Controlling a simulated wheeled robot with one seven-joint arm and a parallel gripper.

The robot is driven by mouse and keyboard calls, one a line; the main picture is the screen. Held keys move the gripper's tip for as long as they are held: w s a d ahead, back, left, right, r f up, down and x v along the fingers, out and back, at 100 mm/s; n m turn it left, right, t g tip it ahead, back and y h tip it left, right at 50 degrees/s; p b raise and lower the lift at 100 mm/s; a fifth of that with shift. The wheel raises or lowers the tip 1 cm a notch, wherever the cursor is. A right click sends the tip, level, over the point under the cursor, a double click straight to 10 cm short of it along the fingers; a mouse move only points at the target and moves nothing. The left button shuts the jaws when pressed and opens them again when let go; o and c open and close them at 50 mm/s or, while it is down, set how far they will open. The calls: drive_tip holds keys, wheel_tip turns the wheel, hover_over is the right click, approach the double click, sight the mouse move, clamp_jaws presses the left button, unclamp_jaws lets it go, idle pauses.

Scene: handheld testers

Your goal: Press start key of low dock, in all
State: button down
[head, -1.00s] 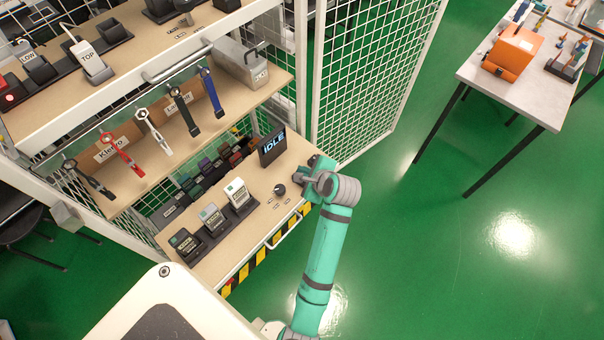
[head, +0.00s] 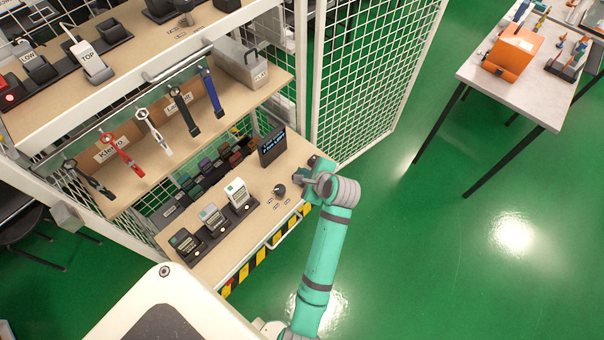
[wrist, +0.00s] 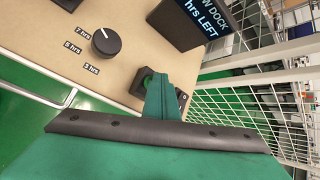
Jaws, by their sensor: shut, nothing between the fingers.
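The low dock is the wooden lower shelf (head: 215,250) with testers, a dark display and a black knob. Its display (head: 271,146) shows lit text; in the wrist view the display (wrist: 195,18) reads "W DOCK" and "hrs LEFT", its left part cut off. The knob (wrist: 106,42) has a white mark at its upper left, by the "7 hrs" label. My gripper (head: 303,178) is shut and empty at the shelf's right end. In the wrist view its fingertips (wrist: 158,80) are at a small dark key box (wrist: 138,84), covering much of it; I cannot tell whether they touch.
Several testers (head: 211,216) stand in cradles left of the knob (head: 280,190). Hanging tools and a grey box (head: 241,64) are on the shelf above. Mesh panels (head: 375,70) stand behind my gripper.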

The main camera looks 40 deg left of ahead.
drive_tip(key=shift+r, duration=0.9)
wheel_tip(320, 180, up, 5)
idle(0.6)
drive_tip(key=shift+f, duration=0.1)
idle(0.6)
